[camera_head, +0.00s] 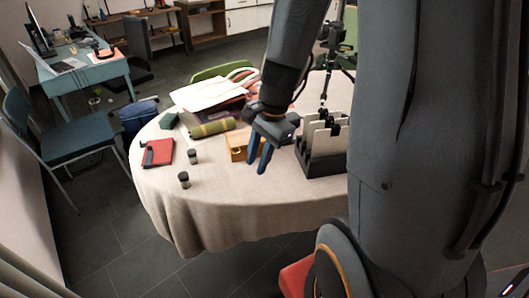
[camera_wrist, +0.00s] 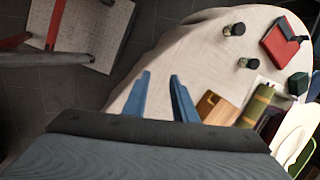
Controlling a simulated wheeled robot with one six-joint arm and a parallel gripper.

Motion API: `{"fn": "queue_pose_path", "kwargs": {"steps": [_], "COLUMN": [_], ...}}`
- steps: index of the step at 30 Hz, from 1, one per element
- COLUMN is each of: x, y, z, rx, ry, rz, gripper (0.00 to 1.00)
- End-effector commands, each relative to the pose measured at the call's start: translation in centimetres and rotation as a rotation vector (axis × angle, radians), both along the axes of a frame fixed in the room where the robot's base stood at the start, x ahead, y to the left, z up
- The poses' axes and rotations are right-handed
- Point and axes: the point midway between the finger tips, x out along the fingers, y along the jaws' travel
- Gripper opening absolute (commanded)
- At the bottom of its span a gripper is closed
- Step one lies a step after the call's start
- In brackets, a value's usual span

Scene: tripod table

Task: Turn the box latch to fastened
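A small orange-brown wooden box (camera_head: 238,147) stands on the round table, behind my gripper in the head view. It also shows in the wrist view (camera_wrist: 213,109), to the right of the fingers and partly cut off by my gripper body. The box latch is too small or hidden to make out in either view. My gripper (camera_head: 260,163) hangs over the table in front of the box, its blue fingers pointing down. In the wrist view the fingers (camera_wrist: 163,97) are apart with only tablecloth between them, so it is open and empty.
The round table (camera_head: 225,215) bears a dark rack (camera_head: 325,163) with upright boards right of the box. A green roll (camera_head: 212,128), a red item (camera_head: 158,152) and two small dark jars (camera_head: 184,180) lie to the left. The front of the cloth is clear.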

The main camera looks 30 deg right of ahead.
Motion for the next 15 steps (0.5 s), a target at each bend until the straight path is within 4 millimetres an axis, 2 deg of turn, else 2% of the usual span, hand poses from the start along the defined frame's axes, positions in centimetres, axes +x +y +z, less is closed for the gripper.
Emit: {"fn": "queue_pose_path", "kwargs": {"steps": [1, 3, 9, 12, 15], "x": [1.3, 3.2, 8.3, 10.0, 11.0], "y": [-1.2, -2.7, -8.4, -11.0, -12.9], "z": [-0.4, -0.8, -2.1, -2.7, -3.0], "rx": [0.052, 0.133, 0.384, 0.494, 0.571], "ry": [0.026, 0.064, 0.185, 0.238, 0.277], "rz": [-0.211, -0.523, -1.343, -1.64, -1.834], "gripper": [0.25, 0.25, 0.25, 0.25, 0.25]}}
